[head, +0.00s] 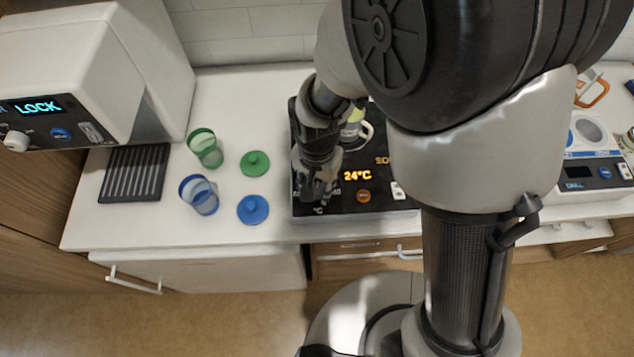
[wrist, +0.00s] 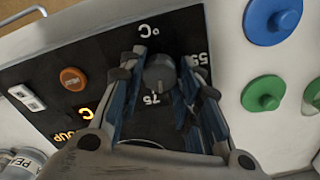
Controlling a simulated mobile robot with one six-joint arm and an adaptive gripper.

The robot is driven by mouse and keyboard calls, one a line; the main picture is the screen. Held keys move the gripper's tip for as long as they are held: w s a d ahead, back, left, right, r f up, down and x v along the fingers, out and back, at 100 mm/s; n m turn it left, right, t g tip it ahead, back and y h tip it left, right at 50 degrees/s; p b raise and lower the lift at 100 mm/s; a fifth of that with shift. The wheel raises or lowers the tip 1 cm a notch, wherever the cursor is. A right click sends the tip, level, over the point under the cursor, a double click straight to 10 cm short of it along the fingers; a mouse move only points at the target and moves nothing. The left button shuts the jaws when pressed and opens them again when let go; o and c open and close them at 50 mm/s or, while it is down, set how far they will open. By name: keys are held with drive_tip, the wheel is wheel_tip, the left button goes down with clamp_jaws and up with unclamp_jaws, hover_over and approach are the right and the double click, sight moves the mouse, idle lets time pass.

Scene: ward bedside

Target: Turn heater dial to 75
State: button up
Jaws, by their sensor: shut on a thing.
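The heater is a black-topped panel (head: 300,212) on the counter, and its orange display (head: 358,175) reads 24°C. My gripper (head: 317,190) points down at the panel's front left and hides the dial in the head view. In the wrist view the grey round heater dial (wrist: 159,73) sits between the two fingers of my gripper (wrist: 162,62), which is shut on it. The printed marks around the dial appear upside down there, with 75 (wrist: 152,98) below it. I cannot clearly tell where the dial's pointer stands.
An orange button (head: 363,196) and a white switch (head: 398,190) are right of the dial. A mug (head: 350,130) stands behind it. Green (head: 205,148) and blue (head: 199,195) cups, with green (head: 254,163) and blue (head: 253,209) lids, are on the left.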

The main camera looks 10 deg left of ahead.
sight(317, 188)
drive_tip(key=shift+m, duration=1.5)
drive_tip(key=o, duration=1.1)
drive_tip(key=shift+c, duration=0.2)
wheel_tip(317, 188, up, 12)
